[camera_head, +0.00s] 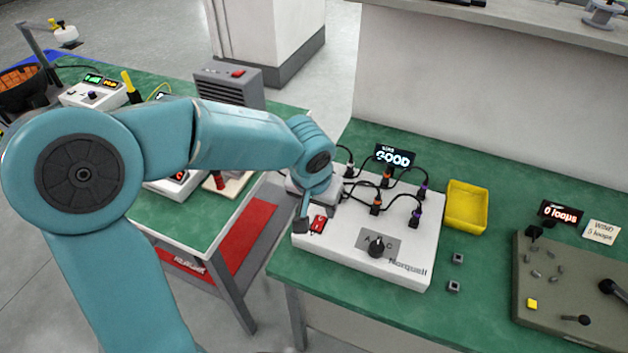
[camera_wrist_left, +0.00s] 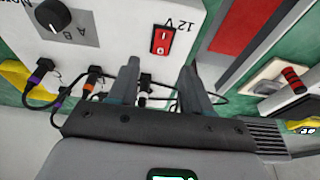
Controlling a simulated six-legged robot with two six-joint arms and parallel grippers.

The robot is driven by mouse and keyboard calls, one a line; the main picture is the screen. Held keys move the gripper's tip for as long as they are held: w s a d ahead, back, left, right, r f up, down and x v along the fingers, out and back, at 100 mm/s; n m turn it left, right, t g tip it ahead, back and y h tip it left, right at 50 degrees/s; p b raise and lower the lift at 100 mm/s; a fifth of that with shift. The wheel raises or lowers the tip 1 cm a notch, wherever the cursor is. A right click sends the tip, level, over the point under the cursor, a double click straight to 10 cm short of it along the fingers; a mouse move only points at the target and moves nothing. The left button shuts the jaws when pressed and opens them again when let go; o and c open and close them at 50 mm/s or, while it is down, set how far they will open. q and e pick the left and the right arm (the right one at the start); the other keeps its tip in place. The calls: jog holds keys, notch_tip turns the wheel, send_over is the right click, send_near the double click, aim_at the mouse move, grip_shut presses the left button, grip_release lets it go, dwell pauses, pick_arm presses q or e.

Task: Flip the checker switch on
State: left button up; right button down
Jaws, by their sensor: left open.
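The checker (camera_head: 345,255) is a white box on the green bench, with a black knob (camera_head: 377,246) and plugged cables on its top. Its red rocker switch (camera_head: 318,223) is at the box's left end. The switch also shows in the left wrist view (camera_wrist_left: 163,40), beside a "12V" label, just beyond my fingertips. Which way the rocker is tipped is hard to tell. My left gripper (camera_head: 304,226) is over the left end of the checker, beside the switch. In the left wrist view its two fingers (camera_wrist_left: 160,72) are apart with nothing between them. My right gripper is not in view.
A lit display (camera_head: 394,157) reading "GOOD" stands behind the checker. A yellow tray (camera_head: 466,206) and small grey blocks (camera_head: 455,272) are right of it. A grey board (camera_head: 555,290) with pegs lies farther right. Cables arch over the checker's back half.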

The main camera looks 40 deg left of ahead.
pick_arm(q)
jog(key=p+v, duration=0.1)
jog(key=v, duration=1.1)
jog(key=shift+s, duration=0.1)
